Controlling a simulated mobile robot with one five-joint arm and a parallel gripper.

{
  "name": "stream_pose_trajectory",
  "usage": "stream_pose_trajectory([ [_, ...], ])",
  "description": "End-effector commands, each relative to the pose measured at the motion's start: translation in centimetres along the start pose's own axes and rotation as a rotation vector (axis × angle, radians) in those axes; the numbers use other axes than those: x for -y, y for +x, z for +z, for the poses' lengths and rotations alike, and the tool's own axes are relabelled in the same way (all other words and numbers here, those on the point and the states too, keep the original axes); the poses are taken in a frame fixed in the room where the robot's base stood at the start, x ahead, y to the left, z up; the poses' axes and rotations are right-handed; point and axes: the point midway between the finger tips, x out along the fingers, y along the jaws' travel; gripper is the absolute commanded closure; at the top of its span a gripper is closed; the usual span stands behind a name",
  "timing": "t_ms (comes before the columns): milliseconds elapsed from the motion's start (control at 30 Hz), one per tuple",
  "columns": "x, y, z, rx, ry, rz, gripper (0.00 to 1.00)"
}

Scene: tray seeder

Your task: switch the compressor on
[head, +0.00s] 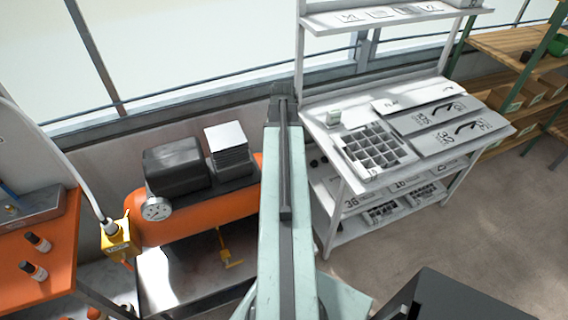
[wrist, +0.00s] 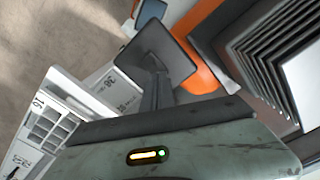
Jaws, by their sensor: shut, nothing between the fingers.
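The compressor has an orange tank (head: 160,232), a dark motor housing (head: 175,167), a finned grey block (head: 228,150) and a round white gauge (head: 157,209). It stands left of my raised arm in the head view. In the wrist view the orange tank (wrist: 198,72) and grey fins (wrist: 262,50) show at the upper right. My gripper (wrist: 158,60) is shut and empty, apart from the compressor in the picture. In the head view the dark end of my arm (head: 283,92) hides what lies behind it. I cannot make out a power switch on the compressor.
A yellow box (head: 119,240) with a white hose stands beside the orange bench (head: 35,255) at left. A yellow-handled fitting (head: 231,258) sits low under the tank. A white rack (head: 335,185) with seed trays stands right of my arm. Floor at right is clear.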

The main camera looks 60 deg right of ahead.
Motion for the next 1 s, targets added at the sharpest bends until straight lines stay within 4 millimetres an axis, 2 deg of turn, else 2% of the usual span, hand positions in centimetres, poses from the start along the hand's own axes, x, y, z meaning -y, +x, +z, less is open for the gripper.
stream_pose_trajectory([
  [1000, 0.1, 1.2, 0.0, 0.0, -0.002, 0.0, 1.0],
])
